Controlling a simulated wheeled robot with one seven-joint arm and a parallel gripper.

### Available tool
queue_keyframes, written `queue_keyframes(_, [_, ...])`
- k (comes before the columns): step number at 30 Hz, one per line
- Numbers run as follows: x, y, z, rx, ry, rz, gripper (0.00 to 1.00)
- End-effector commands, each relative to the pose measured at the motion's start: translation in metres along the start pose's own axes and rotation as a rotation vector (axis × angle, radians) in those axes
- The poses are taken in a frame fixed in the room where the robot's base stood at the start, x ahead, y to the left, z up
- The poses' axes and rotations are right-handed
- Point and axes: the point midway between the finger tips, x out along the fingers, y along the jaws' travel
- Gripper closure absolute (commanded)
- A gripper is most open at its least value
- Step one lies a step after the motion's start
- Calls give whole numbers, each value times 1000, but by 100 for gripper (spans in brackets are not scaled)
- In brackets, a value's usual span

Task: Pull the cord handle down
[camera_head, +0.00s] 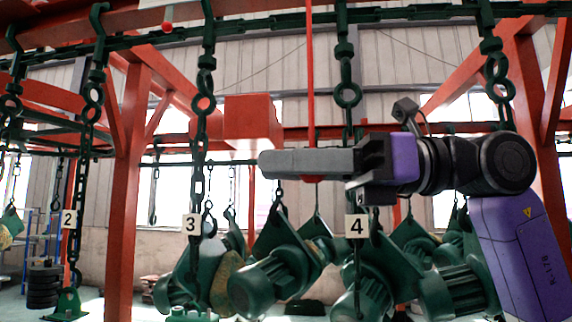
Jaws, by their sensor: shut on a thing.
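A thin red cord (310,60) hangs straight down from the top of the picture to my gripper. The cord handle (313,179) is red; only a small part of it shows below my fingers, and the rest is hidden behind them. My gripper (268,163) comes in from the right with its grey fingers level and pointing left, across the line of the cord. The near finger covers the far one. The fingers are shut on the cord handle.
Dark green chains with number tags, such as 3 (191,224) and 4 (357,226), hang on both sides. Green motors (275,275) hang below my gripper. A red post (126,190) stands at left.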

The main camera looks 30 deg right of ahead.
Motion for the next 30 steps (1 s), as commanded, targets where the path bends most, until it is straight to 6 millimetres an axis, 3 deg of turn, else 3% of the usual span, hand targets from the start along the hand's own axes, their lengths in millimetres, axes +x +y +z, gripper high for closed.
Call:
queue_keyframes(7, [0, -1, -8, 2, 0, -1, 100])
queue_keyframes(16, [0, -2, -44, 1, 0, -2, 100])
queue_keyframes(26, [0, -1, -46, 2, 2, 0, 100])
queue_keyframes(27, [0, -1, -46, 2, 2, 0, 68])
queue_keyframes(30, [0, -1, -46, 2, 2, 0, 49])
